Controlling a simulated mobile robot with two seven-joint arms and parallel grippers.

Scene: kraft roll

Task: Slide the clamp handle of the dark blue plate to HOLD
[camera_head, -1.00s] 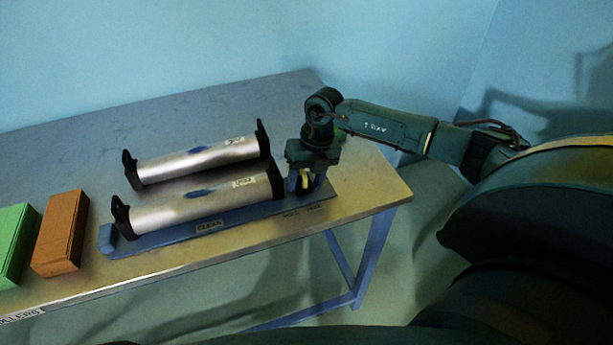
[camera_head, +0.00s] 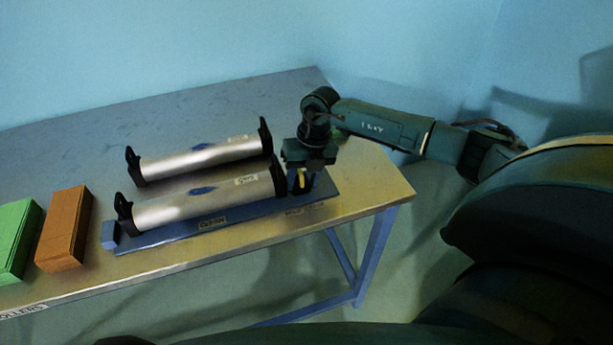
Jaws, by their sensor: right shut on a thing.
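The dark blue plate (camera_head: 175,241) lies along the front of the table and carries a silver roller (camera_head: 205,200) in black end brackets. A label reading CLEAN is on the plate's front strip. Small labels sit at its right end below the handle; their words are too blurred to read now. My right gripper (camera_head: 300,184) points down at the plate's right end and is shut on the clamp handle (camera_head: 301,181), of which a yellow part shows between the fingers. The gripper hides most of the handle. My left gripper is not in view.
A second silver roller (camera_head: 200,159) in black brackets stands just behind. An orange-brown block (camera_head: 64,229) and a green block (camera_head: 14,240) lie at the left. The back of the table (camera_head: 200,108) is clear. The table's right edge is close to my right gripper.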

